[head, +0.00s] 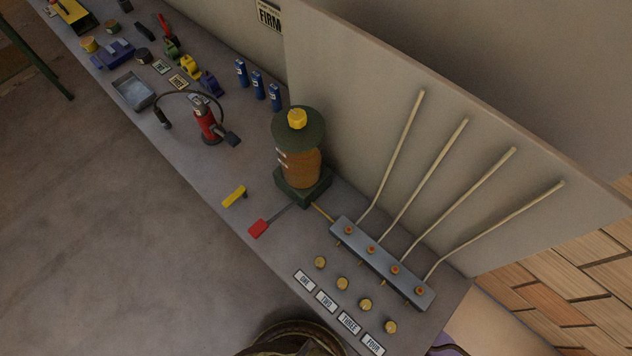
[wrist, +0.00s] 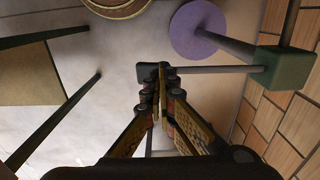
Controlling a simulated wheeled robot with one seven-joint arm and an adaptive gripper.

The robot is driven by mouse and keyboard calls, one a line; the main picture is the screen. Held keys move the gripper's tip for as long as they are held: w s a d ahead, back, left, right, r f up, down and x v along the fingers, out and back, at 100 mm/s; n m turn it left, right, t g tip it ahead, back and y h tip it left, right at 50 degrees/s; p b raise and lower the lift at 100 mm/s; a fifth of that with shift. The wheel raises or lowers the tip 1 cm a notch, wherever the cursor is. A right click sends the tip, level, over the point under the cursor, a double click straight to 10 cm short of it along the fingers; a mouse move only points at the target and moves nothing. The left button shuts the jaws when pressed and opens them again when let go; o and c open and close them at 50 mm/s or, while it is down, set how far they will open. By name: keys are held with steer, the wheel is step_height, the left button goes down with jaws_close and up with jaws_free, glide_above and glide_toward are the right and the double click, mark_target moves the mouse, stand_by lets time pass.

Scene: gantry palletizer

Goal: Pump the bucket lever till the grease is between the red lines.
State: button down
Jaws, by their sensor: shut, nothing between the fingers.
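A clear reservoir (head: 301,168) with orange-brown grease stands on a dark green base on the bench, under a green lid with a yellow knob. Small pale and reddish marks show on its left side; the grease level against them is too small to tell. A lever (head: 277,218) with a red grip (head: 258,229) sticks out from the base towards the bench's front edge. My gripper (wrist: 158,75) shows in the wrist view, shut and empty, with the floor behind it. It is not in the head view, and the reservoir and lever are not in the wrist view.
A yellow bar (head: 235,196) lies near the lever. A grey manifold (head: 382,262) with several pipes sits right of the reservoir, labelled caps before it. A red pump (head: 207,121) with a hose stands left. A purple round seat (wrist: 198,30) and a brown round rim (wrist: 118,5) show in the wrist view.

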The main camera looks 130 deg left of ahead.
steer(key=shift+f+b, duration=0.4)
steer(key=shift+f, duration=0.4)
steer(key=shift+f+b, duration=0.4)
steer(key=shift+f, duration=0.2)
steer(key=shift+r+p, duration=3.15)
steer(key=shift+r, duration=1.25)
steer(key=shift+f, duration=0.15)
steer(key=shift+f+b, duration=2.55)
steer(key=shift+f, duration=1.2)
steer(key=shift+r+p, duration=2.75)
steer(key=shift+r, duration=1.15)
steer(key=shift+r, duration=0.15)
